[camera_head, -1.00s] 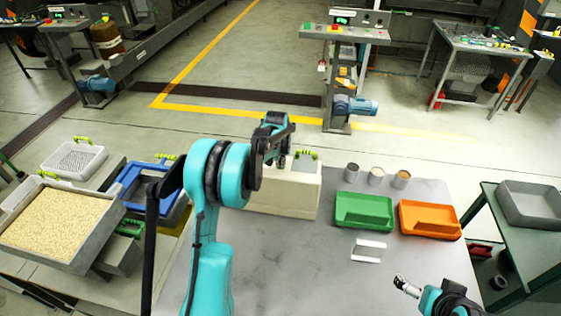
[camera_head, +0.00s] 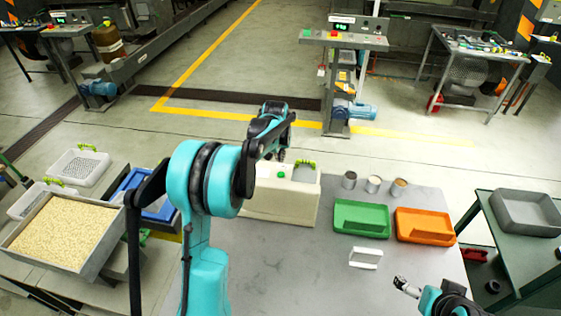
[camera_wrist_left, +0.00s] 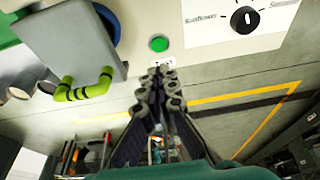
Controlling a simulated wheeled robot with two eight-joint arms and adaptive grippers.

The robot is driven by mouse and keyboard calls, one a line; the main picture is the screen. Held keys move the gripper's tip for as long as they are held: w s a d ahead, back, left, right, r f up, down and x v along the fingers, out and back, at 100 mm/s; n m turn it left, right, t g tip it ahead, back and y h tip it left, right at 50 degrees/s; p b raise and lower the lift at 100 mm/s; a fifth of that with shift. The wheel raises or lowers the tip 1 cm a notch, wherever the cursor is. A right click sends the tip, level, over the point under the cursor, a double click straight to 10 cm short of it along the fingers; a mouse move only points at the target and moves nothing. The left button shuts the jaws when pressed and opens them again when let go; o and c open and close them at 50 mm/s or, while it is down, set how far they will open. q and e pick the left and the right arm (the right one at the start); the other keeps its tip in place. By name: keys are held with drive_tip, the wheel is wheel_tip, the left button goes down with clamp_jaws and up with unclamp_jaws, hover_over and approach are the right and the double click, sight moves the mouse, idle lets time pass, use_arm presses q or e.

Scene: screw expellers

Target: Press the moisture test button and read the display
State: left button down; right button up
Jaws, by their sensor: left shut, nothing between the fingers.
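The moisture tester is a cream box (camera_head: 275,207) at the far side of the grey table. Its green button (camera_head: 281,174) shows on top, and in the left wrist view the button (camera_wrist_left: 158,43) is round and flush with the cream face. A black selector knob (camera_wrist_left: 244,19) sits on a white panel, partly lettered "Sunflower". My left gripper (camera_head: 281,155) is over the box beside the button. In the wrist view its fingertips (camera_wrist_left: 163,72) are together, empty, just below the button. I see no display reading. My right gripper (camera_head: 402,286) is small at the lower right, its jaws unclear.
A grey lid (camera_wrist_left: 70,38) with a green handle (camera_wrist_left: 85,88) is left of the button. Several cups, a green tray (camera_head: 360,220) and an orange tray (camera_head: 425,227) stand right of the box. A white holder (camera_head: 366,259) lies in front. The table's middle is clear.

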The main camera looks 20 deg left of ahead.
use_arm(q)
drive_tip(key=shift+p+v, duration=0.4)
drive_tip(key=shift+v, duration=1.5)
